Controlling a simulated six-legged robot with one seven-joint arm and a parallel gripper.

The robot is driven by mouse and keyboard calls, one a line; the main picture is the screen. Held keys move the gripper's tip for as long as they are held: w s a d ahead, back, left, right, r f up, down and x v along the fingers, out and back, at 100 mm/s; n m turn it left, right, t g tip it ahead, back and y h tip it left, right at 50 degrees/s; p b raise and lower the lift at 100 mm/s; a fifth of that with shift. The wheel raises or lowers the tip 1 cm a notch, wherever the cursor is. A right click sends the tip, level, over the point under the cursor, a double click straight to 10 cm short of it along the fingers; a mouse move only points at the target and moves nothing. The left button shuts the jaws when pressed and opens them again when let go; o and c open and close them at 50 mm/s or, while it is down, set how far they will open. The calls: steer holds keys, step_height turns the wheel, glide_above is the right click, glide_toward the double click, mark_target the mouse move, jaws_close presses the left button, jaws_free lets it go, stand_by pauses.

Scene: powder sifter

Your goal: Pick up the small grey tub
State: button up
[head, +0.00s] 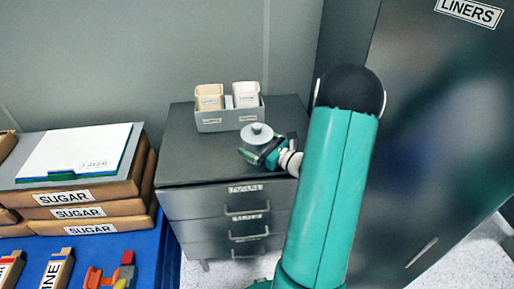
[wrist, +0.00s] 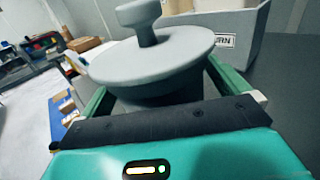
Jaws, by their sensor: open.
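The small grey tub (head: 257,134) has a round lid with a knob and stands on the dark cabinet top, in front of a grey divided box. In the wrist view the tub's lid (wrist: 150,58) fills the upper middle. My gripper (head: 255,154) is at the tub, reaching in from the right in the head view. In the wrist view my gripper (wrist: 165,90) is open, with one green finger on each side of the tub below the lid. The tub's lower body is mostly hidden by the lid and the gripper's palm. I cannot tell whether the fingers touch it.
The grey box (head: 230,122) holds two cream containers just behind the tub. The drawer cabinet (head: 185,160) has free top space at left. Sugar sacks (head: 80,198) and a blue table (head: 145,235) stand left. A dark tall cabinet (head: 430,130) stands right.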

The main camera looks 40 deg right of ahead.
steer(key=c, duration=1)
steer(key=shift+c, duration=0.3)
steer(key=shift+r, duration=0.2)
